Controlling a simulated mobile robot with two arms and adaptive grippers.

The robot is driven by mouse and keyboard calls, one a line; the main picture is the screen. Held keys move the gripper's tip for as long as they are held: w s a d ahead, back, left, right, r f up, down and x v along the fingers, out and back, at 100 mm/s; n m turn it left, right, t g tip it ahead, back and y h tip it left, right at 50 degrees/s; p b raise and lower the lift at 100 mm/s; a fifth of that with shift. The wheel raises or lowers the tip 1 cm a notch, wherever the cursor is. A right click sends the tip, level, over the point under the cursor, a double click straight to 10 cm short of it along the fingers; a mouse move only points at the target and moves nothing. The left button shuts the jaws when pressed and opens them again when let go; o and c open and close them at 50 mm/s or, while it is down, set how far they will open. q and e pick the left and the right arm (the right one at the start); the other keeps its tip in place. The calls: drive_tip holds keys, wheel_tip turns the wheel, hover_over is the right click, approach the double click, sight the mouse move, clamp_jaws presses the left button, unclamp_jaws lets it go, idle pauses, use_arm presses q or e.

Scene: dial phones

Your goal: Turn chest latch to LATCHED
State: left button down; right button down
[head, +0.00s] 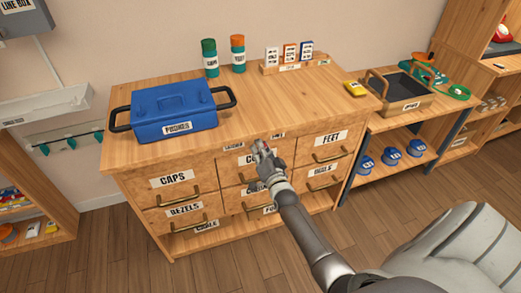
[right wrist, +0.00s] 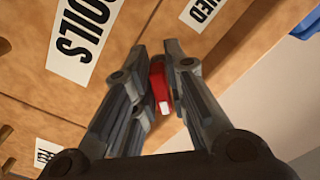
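The wooden drawer chest (head: 150,225) stands in front of me. A small red latch (right wrist: 160,88) on its front lies between the fingers of my right gripper (right wrist: 157,60). The fingers look closed in on both sides of it, though firm contact is hard to judge. In the head view my right gripper (head: 262,147) is at the top middle of the chest front and hides most of the latch. A label ending in "HED" (right wrist: 205,10) is partly visible near the latch in the wrist view. The latch's exact angle is unclear. My left gripper is not in view.
A blue box (head: 172,105) with dark handles sits on the chest top. Two bottles (head: 210,58) and a small card rack (head: 290,62) stand behind. Drawer handles (head: 180,198) stick out around my right gripper. A side bench (head: 425,115) stands to the right.

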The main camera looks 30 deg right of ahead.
drive_tip(key=shift+n, duration=0.3)
drive_tip(key=n+p, duration=0.1)
drive_tip(key=n, duration=0.3)
drive_tip(key=shift+f, duration=0.1)
drive_tip(key=n, duration=0.5)
drive_tip(key=shift+s+d, duration=0.1)
drive_tip(key=shift+d, duration=0.05)
drive_tip(key=n, duration=0.4)
drive_tip(key=shift+d+f, duration=0.1)
drive_tip(key=shift+d+n+b, duration=0.1)
drive_tip(key=shift+n+b, duration=0.25)
drive_tip(key=shift+n, duration=1.75)
drive_tip(key=c, duration=1.8)
unclamp_jaws()
drive_tip(key=shift+s, duration=0.1)
